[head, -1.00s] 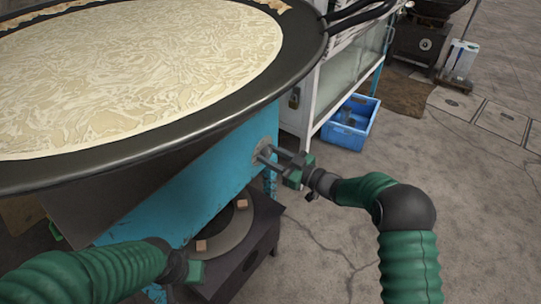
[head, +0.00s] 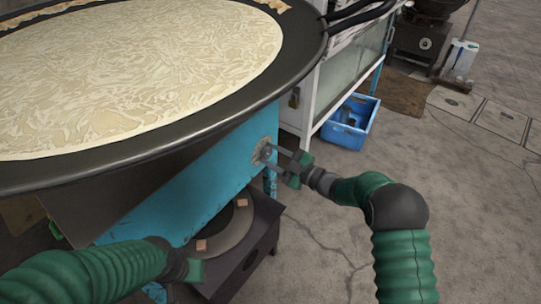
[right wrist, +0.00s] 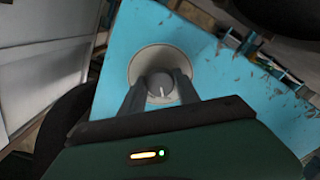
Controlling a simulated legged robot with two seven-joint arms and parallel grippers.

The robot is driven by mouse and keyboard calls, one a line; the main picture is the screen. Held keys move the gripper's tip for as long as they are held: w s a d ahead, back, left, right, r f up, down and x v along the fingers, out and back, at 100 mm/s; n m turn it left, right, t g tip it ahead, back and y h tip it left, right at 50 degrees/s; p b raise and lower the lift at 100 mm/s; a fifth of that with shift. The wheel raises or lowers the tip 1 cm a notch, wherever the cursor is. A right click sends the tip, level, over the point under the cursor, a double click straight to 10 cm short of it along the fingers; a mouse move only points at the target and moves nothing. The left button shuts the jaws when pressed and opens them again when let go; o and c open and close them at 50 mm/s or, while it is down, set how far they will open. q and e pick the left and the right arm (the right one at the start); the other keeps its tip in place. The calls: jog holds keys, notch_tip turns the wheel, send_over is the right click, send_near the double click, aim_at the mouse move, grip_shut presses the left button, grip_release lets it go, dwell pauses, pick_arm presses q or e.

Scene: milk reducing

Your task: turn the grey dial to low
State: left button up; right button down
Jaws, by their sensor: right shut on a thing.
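The grey dial (right wrist: 160,86) sits on a round pale plate (right wrist: 146,64) on the blue stove side.
A wide black pan (head: 290,70) full of milk (head: 150,70) stands above the panel. A burner (head: 235,235) is below it. A blue crate (head: 352,122) and a glass-sided cabinet (head: 350,75) stand behind. Open floor lies to the right.

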jog(key=shift+s+f, duration=0.1)
jog(key=shift+f, duration=0.15)
jog(key=c, duration=1.3)
grip_release()
jog(key=shift+c, duration=0.2)
jog(key=o, duration=0.5)
jog(key=shift+r, duration=0.15)
jog(key=shift+c, duration=0.2)
jog(key=p+v, duration=0.6)
jog(key=v, duration=1.1)
